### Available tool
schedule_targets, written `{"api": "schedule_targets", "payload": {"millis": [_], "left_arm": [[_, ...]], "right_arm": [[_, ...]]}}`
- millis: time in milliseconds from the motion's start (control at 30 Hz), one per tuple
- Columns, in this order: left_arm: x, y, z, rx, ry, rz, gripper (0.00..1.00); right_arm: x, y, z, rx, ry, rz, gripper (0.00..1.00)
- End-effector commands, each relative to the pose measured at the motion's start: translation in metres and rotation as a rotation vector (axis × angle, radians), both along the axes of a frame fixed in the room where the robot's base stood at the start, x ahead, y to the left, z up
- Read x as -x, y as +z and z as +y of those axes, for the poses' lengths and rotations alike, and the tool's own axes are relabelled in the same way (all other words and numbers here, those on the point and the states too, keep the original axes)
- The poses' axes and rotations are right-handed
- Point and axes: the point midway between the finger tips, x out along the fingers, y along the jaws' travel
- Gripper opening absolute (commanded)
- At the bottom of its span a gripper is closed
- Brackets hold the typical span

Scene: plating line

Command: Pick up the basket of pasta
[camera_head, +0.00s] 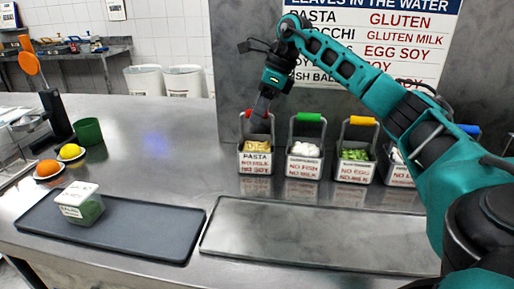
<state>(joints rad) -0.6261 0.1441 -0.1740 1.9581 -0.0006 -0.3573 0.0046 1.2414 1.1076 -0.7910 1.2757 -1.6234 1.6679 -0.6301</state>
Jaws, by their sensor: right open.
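The pasta basket (255,161) stands upright on the steel counter, leftmost in a row of baskets. It has a label reading PASTA, pale yellow contents and a handle with a red grip. My right gripper (262,108) points down at the basket's red handle top, over or around it. I cannot tell whether the fingers touch the handle, as they partly hide it. The basket rests on the counter. My left gripper is not in view.
Baskets with green (305,163), yellow (355,165) and blue handles stand to the right, the last partly behind my right arm. An empty grey tray (320,238) and a dark tray (150,235) holding a labelled container (80,204) lie in front. A wall panel (235,60) stands behind.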

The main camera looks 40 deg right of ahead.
Motion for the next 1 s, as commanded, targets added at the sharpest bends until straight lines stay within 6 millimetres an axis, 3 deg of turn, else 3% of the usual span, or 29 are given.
{"api": "schedule_targets", "payload": {"millis": [200,500,1000], "left_arm": [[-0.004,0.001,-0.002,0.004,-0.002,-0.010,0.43],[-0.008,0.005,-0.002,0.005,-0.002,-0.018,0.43],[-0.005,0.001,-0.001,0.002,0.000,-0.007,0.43]], "right_arm": [[-0.009,-0.030,0.006,0.001,0.000,0.002,0.54],[-0.011,-0.033,0.008,0.000,0.000,0.000,0.53],[-0.011,-0.032,0.007,0.000,0.000,0.000,0.05]]}}
